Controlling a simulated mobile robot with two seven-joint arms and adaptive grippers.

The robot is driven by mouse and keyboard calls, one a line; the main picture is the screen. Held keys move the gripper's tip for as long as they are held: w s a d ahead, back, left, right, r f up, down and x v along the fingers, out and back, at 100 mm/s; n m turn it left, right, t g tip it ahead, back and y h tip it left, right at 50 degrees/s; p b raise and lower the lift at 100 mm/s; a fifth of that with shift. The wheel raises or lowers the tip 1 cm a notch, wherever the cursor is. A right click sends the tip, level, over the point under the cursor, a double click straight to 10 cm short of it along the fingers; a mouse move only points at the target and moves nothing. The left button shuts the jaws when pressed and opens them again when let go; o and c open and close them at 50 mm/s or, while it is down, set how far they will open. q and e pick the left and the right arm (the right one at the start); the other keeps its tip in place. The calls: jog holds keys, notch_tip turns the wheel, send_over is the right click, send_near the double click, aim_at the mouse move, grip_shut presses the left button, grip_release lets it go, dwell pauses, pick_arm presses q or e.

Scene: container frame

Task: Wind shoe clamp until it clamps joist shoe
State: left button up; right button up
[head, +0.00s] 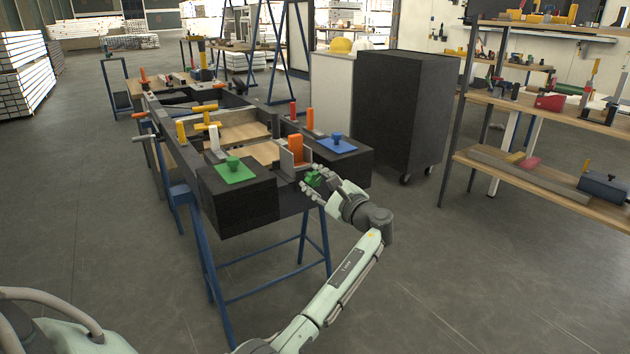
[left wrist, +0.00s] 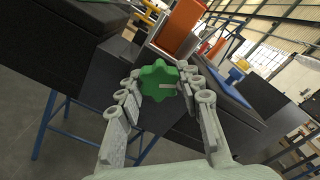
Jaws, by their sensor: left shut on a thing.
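The shoe clamp's green star-shaped knob (head: 313,178) is at the front face of the dark frame, and it fills the middle of the left wrist view (left wrist: 158,80). My left gripper (head: 312,186) is shut on this knob, with a finger on each side of it (left wrist: 162,92). Just behind the knob stands a grey metal bracket (head: 287,165), which looks like the joist shoe, with an orange block (head: 296,147) upright in it. The block also shows in the left wrist view (left wrist: 182,25). I cannot tell whether the clamp touches the shoe. My right gripper is not in view.
A green plate with a knob (head: 235,172) lies on the black block left of the shoe. A blue plate with a knob (head: 337,145) lies on the block to the right. A dark cabinet (head: 402,110) and loaded shelves (head: 530,180) stand further right. Blue trestle legs (head: 210,270) support the frame.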

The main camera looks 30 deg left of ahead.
pick_arm(q)
jog(key=o, duration=1.2)
jog(key=shift+c, duration=0.2)
jog(key=shift+d, duration=0.1)
jog(key=v, duration=1.2)
jog(key=shift+f, duration=0.1)
